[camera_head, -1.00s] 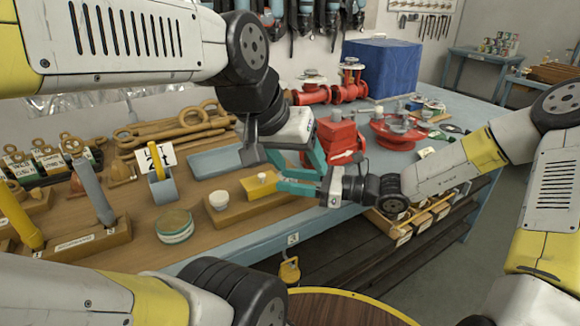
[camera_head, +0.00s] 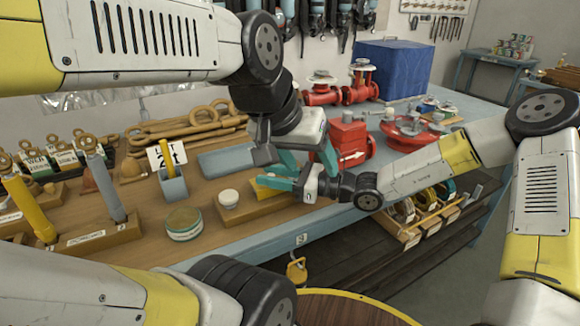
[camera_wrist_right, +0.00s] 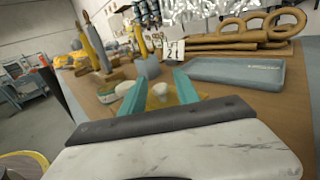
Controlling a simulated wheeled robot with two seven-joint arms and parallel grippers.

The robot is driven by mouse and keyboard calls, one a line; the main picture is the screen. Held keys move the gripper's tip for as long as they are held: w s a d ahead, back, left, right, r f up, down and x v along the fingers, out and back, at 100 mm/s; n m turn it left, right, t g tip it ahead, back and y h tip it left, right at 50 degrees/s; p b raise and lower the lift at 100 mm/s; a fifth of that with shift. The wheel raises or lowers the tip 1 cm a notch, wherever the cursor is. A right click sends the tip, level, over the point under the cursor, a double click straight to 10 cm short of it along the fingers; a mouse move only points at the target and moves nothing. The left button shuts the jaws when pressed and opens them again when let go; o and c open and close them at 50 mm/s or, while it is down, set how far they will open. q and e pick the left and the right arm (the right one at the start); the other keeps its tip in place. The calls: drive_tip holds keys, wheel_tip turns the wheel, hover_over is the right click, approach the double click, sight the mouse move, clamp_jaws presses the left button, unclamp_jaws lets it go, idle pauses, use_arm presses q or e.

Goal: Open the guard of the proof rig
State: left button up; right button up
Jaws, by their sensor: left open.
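I take the low wooden block (camera_head: 232,211) with a round white knob (camera_head: 228,198) and a yellow part (camera_head: 268,190) to be the proof rig; I cannot tell for sure which part is the guard. My right gripper (camera_head: 268,182) reaches in from the right, its teal fingers over the yellow part and partly hiding it.
A round tin (camera_head: 184,223) stands left of the block. A blue-grey tray (camera_head: 224,160) and a holder with a tag (camera_head: 173,186) are behind. A red box-shaped fitting (camera_head: 347,135) stands right of my left gripper. The bench's front edge is close.

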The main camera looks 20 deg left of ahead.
clamp_jaws()
drive_tip(key=shift+r, duration=0.1)
drive_tip(key=m+h, duration=0.1)
drive_tip(key=a+r+m+h, duration=0.1)
drive_tip(key=shift+w+r+h, duration=0.15)
drive_tip(key=shift+w+h, duration=0.2)
drive_tip(key=shift+h, duration=0.05)
drive_tip(key=m+h, duration=0.1)
drive_tip(key=w+a+r+m+g+h, duration=0.1)
drive_tip(key=h, duration=0.1)
drive_tip(key=shift+a+m+g, duration=0.15)
drive_tip(key=shift+m+g, duration=0.15)
drive_tip(key=w+a+m+g+h, duration=0.1)
drive_tip(key=m+h, duration=0.1)
drive_tip(key=h, duration=0.1)
drive_tip(key=shift+w+a+g, duration=0.2)
drive_tip(key=shift+g, duration=0.1)
drive_tip(key=m+g+h, duration=0.1)
drive_tip(key=w+a+m+g+h, duration=0.1)
drive_tip(key=h, duration=0.1)
drive_tip(key=shift+w+a+f, duration=0.15)
drive_tip(key=shift+f, duration=0.2)
